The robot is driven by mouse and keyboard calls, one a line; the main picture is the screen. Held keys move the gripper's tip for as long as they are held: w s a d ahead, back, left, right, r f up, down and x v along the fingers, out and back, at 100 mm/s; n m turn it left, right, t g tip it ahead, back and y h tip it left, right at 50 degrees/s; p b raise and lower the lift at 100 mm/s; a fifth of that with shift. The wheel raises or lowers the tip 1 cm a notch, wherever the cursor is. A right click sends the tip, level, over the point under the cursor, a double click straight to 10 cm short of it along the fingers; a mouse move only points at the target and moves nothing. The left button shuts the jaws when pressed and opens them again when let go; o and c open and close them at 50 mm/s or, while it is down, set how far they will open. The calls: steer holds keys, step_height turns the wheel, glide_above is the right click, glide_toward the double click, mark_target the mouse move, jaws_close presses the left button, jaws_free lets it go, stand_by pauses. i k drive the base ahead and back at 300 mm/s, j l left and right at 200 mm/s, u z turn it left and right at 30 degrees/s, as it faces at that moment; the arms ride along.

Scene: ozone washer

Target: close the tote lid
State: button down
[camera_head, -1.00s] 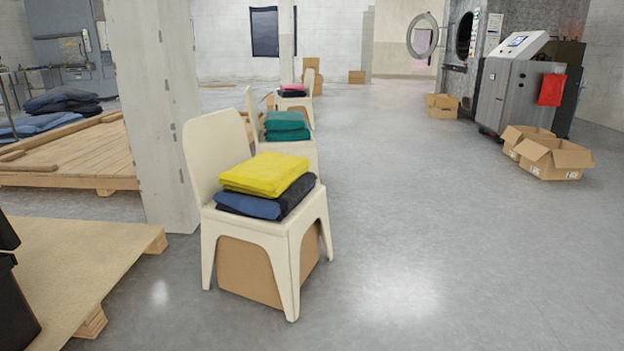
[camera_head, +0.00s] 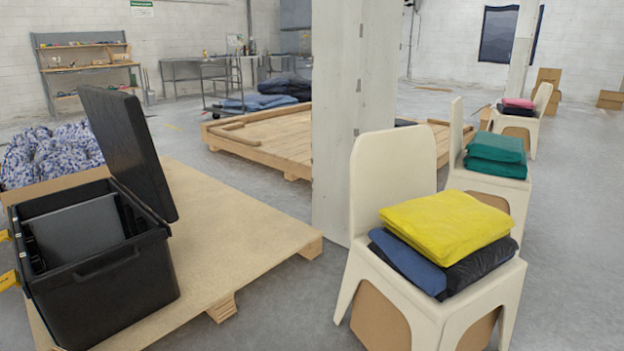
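A black tote (camera_head: 110,290) stands on a low wooden platform at the left of the head view. Its black lid (camera_head: 128,150) is open, tilted up steeply at the tote's far right edge. A dark grey flat item (camera_head: 80,232) shows inside the tote. Yellow parts (camera_head: 8,279) show at the tote's left side, cut by the picture edge. My gripper is not in view.
The wooden platform (camera_head: 235,237) reaches right of the tote. A white pillar (camera_head: 345,110) stands behind it. A white chair (camera_head: 375,185) with folded clothes (camera_head: 445,228) stands at the right. Open grey floor (camera_head: 275,315) lies between platform and chair.

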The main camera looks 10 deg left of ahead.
mark_target(117, 120)
steer(key=i+j, duration=0.1)
steer(key=i, duration=0.3)
steer(key=i+j, duration=0.1)
steer(key=i, duration=0.25)
steer(key=i+j+z, duration=0.1)
steer(key=z, duration=0.75)
steer(key=j+z, duration=0.1)
steer(key=z, duration=0.75)
steer(key=j+z, duration=0.2)
steer(key=z, duration=0.6)
steer(key=j+z, duration=0.2)
steer(key=z, duration=0.65)
steer(key=k+j+z, duration=0.1)
steer(key=z, duration=0.75)
steer(key=k+z, duration=0.1)
steer(key=z, duration=0.75)
steer(key=k+z, duration=0.1)
steer(key=z, duration=0.75)
steer(key=k+z, duration=0.1)
steer(key=z, duration=0.7)
